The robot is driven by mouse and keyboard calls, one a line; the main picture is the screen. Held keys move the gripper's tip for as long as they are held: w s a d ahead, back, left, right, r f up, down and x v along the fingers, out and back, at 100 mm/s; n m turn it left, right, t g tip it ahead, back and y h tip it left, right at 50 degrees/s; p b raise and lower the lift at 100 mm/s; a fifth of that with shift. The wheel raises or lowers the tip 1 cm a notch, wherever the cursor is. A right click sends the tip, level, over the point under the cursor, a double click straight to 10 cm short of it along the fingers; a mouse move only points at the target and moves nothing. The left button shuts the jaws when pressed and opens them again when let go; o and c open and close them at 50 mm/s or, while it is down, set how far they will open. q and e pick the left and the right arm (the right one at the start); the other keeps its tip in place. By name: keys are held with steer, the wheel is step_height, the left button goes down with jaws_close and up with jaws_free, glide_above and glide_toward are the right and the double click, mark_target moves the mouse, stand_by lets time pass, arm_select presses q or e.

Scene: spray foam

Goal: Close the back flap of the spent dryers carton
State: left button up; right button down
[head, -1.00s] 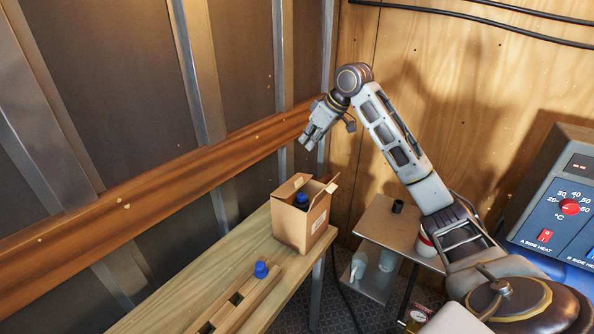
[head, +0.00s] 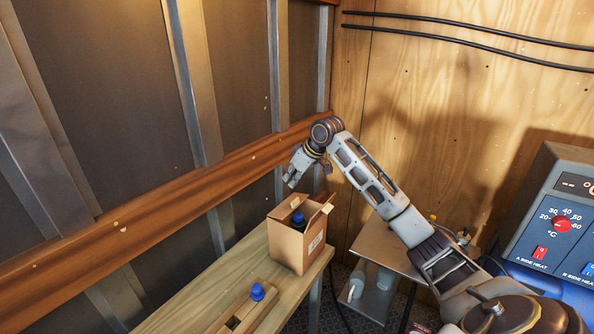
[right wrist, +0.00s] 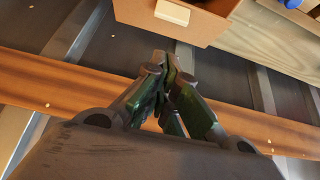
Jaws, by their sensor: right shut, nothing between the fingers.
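The brown cardboard carton (head: 290,249) stands upright on the wooden bench in the head view, its top open. A flap stands up along its back left edge (head: 285,206), and another (head: 321,214) sticks up at the right. A dark bottle with a blue cap (head: 298,217) is inside. My right gripper (head: 291,180) is above and behind the carton, apart from it, with its fingers shut and empty. In the right wrist view the shut fingers (right wrist: 168,95) point toward the carton's brown side (right wrist: 160,22). My left gripper is not in view.
A wooden rack (head: 247,309) with a blue-capped bottle (head: 257,292) sits on the bench (head: 205,292) in front of the carton. The ribbed wall with its wooden rail (head: 150,210) runs close behind. A metal cart (head: 378,247) and a heater console (head: 560,210) stand to the right.

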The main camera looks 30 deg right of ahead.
mark_target(296, 205)
steer(key=shift+s+d+f+p, duration=0.15)
steer(key=shift+f+p, duration=0.35)
steer(key=shift+f, duration=1.8)
steer(key=shift+s+f, duration=0.1)
steer(key=shift+f+t+b, duration=0.2)
steer(key=shift+t+b, duration=0.2)
steer(key=shift+b, duration=0.35)
steer(key=shift+s+d+f+t+y+b, duration=0.15)
steer(key=shift+s+t+y+b, duration=0.2)
steer(key=shift+b, duration=0.5)
steer(key=shift+s+f+t+y+b, duration=0.15)
steer(key=shift+t+b, duration=0.3)
steer(key=shift+b, duration=0.4)
steer(key=shift+s+d+f+t, duration=0.15)
steer(key=shift+s+f+t, duration=0.05)
steer(key=shift+s+t, duration=0.15)
steer(key=shift+r+p, duration=0.1)
steer(key=shift+p, duration=0.2)
